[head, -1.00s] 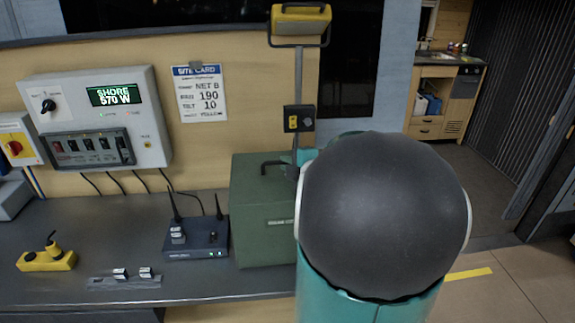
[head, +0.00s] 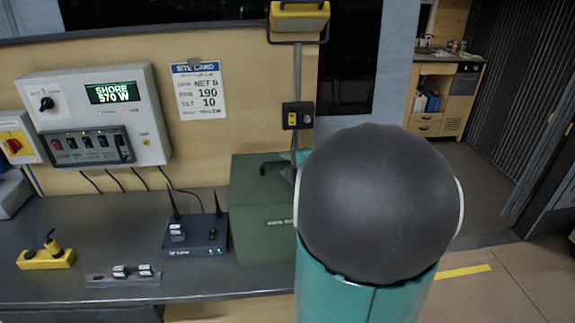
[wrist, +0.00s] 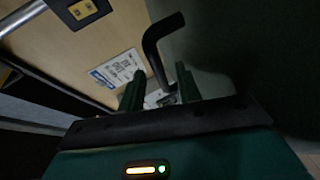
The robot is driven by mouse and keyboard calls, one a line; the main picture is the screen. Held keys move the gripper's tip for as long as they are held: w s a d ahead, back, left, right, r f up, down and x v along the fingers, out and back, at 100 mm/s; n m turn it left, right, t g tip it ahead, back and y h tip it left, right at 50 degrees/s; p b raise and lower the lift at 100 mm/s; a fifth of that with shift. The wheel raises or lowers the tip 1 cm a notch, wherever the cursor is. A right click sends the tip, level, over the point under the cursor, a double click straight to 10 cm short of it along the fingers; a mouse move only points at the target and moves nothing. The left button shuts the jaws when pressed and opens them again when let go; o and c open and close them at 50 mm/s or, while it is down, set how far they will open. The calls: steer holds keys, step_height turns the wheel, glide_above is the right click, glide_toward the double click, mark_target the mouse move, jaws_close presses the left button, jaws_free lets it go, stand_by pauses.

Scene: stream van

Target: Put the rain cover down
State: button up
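A dark green box-shaped cover (head: 262,215), which I take to be the rain cover, stands on the grey counter in the head view. Its label is too small to read surely. A black bent handle (head: 274,167) shows at its top. In the wrist view the handle (wrist: 152,45) lies in line with the gap between my two green fingers. My gripper (wrist: 160,90) is open, its fingers apart with no clear contact on the handle. In the head view my own arm hides most of the gripper and the cover's right side.
A black router (head: 196,236) with antennas stands close left of the cover. A yellow socket block (head: 46,257) and a strip of small tags (head: 123,278) lie farther left. A pole with a switch box (head: 298,116) rises behind the cover. Floor at right is open.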

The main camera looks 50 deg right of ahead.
steer(key=shift+r, duration=0.1)
steer(key=shift+r, duration=0.25)
steer(key=v, duration=1.2)
steer(key=shift+w+a+r, duration=0.1)
steer(key=shift+r, duration=0.1)
steer(key=w+a+r+m+g+h, duration=0.25)
steer(key=w+a+m, duration=0.35)
steer(key=a+m, duration=0.3)
steer(key=s+a+f+m+g+y, duration=0.2)
steer(key=s+a, duration=0.2)
steer(key=a, duration=0.7)
steer(key=s+a+f+m+g+y, duration=0.2)
steer(key=s+a+f+g+y, duration=0.1)
steer(key=a, duration=0.9)
steer(key=shift+s+f, duration=0.2)
steer(key=shift+s, duration=0.45)
